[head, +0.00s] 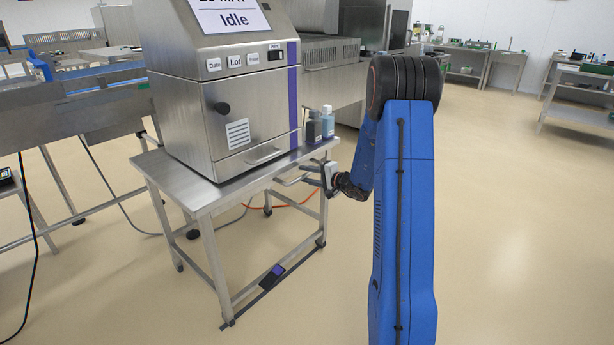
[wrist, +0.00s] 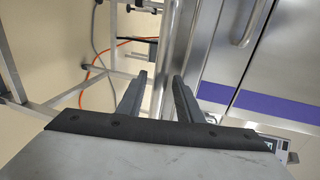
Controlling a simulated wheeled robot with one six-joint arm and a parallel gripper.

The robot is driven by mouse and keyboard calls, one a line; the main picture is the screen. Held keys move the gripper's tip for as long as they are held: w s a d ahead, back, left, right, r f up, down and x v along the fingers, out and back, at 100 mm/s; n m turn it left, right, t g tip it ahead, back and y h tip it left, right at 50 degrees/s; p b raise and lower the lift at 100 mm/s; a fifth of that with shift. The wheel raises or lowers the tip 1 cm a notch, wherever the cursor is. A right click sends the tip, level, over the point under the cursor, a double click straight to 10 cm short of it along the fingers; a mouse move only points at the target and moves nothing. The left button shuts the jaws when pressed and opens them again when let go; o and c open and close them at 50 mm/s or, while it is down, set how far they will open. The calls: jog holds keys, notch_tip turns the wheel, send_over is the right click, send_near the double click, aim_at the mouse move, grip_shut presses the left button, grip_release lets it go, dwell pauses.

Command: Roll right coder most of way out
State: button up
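The coder (head: 230,100) is a steel cabinet with a purple stripe and a screen reading "Idle". It stands on a steel frame table (head: 215,195). In the wrist view the steel panels with the purple stripe (wrist: 278,108) fill the right side. A steel bar (wrist: 172,40) runs up the picture beside them. My gripper (head: 316,176) is at the table's right side, just below the top, near a tubular handle (head: 288,181). In the wrist view my gripper (wrist: 161,76) is open, with the bar between its fingers. Contact with the bar cannot be told.
Two small bottles (head: 321,124) stand on the table's right corner. An orange hose (head: 300,201) and cables run behind the table. A steel conveyor (head: 75,100) stands at the left. The floor to the right and in front is clear. Benches (head: 462,58) line the back.

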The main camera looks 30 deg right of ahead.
grip_shut()
jog(key=f+v, duration=0.2)
jog(key=v, duration=0.9)
jog(key=s+f+v, duration=0.1)
jog(key=f+v, duration=0.1)
jog(key=v, duration=0.9)
jog(key=shift+f, duration=0.35)
jog(key=shift+d, duration=0.1)
grip_release()
